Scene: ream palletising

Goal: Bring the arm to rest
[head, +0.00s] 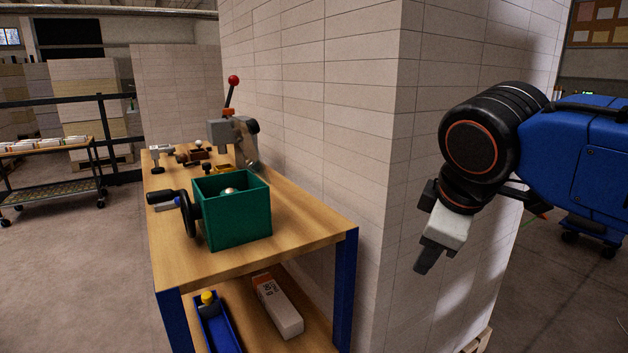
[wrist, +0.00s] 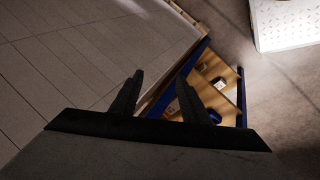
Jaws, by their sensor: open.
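My gripper (head: 427,262) hangs at the end of my blue and black arm on the right of the head view. It points down and slightly left, in front of the corner of a pale stack of wrapped reams (head: 388,170). In the wrist view my gripper (wrist: 160,92) shows two dark fingers spread apart with nothing between them. The jaws are open and empty, apart from the bench and the stack.
A wooden workbench (head: 297,224) on blue legs stands left of the stack. It carries a green box (head: 240,222) and several tools. Its lower shelf holds a blue tray (head: 222,334) and a white carton (head: 280,308). A cart (head: 50,187) stands far left. Floor is clear between.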

